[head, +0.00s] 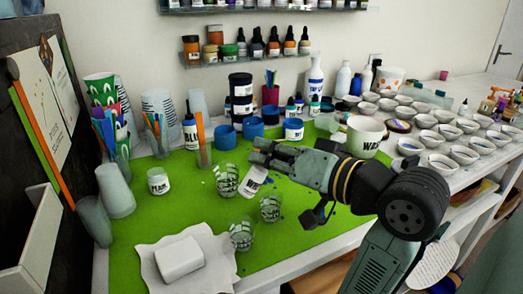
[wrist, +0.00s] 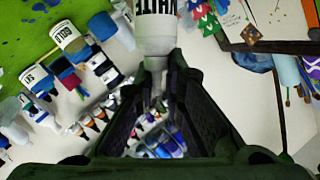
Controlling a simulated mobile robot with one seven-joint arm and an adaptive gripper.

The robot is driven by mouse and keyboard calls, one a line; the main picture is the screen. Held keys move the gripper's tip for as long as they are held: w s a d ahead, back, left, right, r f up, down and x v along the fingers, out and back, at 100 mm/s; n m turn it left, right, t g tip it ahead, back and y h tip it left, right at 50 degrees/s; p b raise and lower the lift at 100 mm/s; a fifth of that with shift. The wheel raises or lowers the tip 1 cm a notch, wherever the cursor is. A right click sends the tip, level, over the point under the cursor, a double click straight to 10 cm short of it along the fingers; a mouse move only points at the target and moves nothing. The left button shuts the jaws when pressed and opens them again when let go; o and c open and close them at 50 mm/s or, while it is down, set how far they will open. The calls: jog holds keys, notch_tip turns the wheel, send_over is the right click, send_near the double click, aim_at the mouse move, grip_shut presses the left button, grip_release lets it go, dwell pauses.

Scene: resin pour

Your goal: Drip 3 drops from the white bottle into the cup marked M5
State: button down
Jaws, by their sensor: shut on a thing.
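My gripper (head: 258,157) is shut on the white bottle (head: 252,181), which hangs tilted in the air over the green mat (head: 192,205). In the wrist view the white bottle (wrist: 157,32) sits at the fingertips, and part of its label reads "WHIT". Three small clear cups with dark markings stand on the mat near the bottle: a back left cup (head: 227,181), a right cup (head: 270,208) and a front cup (head: 242,234). Their marks are too small to read, so I cannot tell which is M5. The bottle's tip is not clear, and I see no drops.
A white block (head: 180,259) on paper lies at the front left. Bottles and blue cups line the back; many small bowls (head: 447,165) fill the right.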

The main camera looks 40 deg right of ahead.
aim_at(266, 170)
notch_tip(266, 170, down, 3)
jog(key=m+t+b, duration=0.1)
jog(key=m, duration=0.3)
jog(key=shift+a+y+b, duration=0.1)
jog(key=shift+y+b, duration=0.2)
jog(key=shift+b, duration=0.1)
jog(key=shift+w+f+m+t+p, duration=0.15)
jog(key=shift+m+t+p, duration=0.25)
jog(key=shift+m, duration=0.4)
notch_tip(266, 170, down, 3)
jog(key=m+t+p, duration=0.1)
jog(key=m, duration=0.3)
jog(key=shift+a, duration=0.1)
jog(key=shift+r+m+t+p, duration=0.25)
jog(key=shift+m+t+p, duration=0.25)
jog(key=shift+m+p, duration=0.25)
jog(key=shift+f+b, duration=0.25)
jog(key=shift+b, duration=0.25)
jog(key=shift+r, duration=0.1)
jog(key=shift+m+h+p, duration=0.5)
jog(key=shift+m+p, duration=0.15)
jog(key=shift+p, duration=0.2)
jog(key=shift+m, duration=0.3)
